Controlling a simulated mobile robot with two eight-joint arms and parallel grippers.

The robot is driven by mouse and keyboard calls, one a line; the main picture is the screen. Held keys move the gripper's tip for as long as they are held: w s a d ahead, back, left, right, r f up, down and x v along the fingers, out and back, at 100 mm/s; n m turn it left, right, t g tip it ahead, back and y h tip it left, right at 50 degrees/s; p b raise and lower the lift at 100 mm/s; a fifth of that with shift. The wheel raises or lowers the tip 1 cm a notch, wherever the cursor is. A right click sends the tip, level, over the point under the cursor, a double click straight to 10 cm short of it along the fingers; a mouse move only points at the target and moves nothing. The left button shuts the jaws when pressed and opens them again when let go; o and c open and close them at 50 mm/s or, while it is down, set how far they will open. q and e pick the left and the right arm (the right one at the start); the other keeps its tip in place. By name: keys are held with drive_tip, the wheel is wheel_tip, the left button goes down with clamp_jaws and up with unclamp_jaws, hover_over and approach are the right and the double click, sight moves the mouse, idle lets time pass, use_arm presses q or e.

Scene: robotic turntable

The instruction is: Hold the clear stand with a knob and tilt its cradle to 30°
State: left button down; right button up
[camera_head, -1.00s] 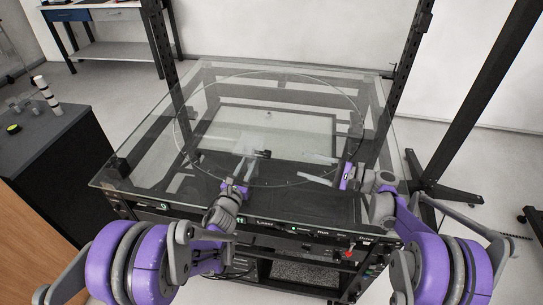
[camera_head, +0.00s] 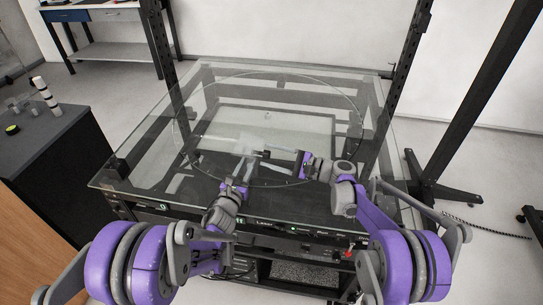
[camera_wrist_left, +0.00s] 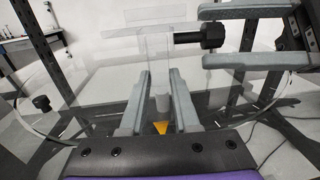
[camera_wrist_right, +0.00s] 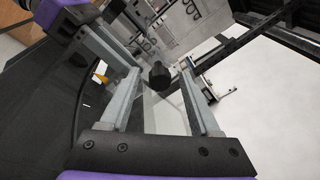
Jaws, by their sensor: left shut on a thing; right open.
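The clear stand (camera_wrist_left: 155,48) is upright on the glass turntable; it is faint and see-through in the head view (camera_head: 250,142). Its black knob (camera_wrist_left: 212,36) sticks out to the right; it also shows in the right wrist view (camera_wrist_right: 159,75). My left gripper (camera_wrist_left: 160,78) is shut on the stand's lower part, seen between its fingers. My right gripper (camera_head: 288,156) is open at the stand's right, its fingers on either side of the knob with gaps. The cradle's edges and its tilt angle are hard to make out.
The round glass turntable (camera_head: 330,90) lies on a framed glass table (camera_head: 125,175). A dark cabinet (camera_head: 50,150) with small items stands at left. Black posts rise behind the table. The glass around the stand is mostly clear.

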drive_tip(key=shift+c, duration=0.2)
clamp_jaws()
idle(0.4)
drive_tip(key=shift+w+r+m, duration=0.1)
drive_tip(key=shift+m, duration=2.8)
drive_tip(key=shift+o, duration=0.2)
unclamp_jaws()
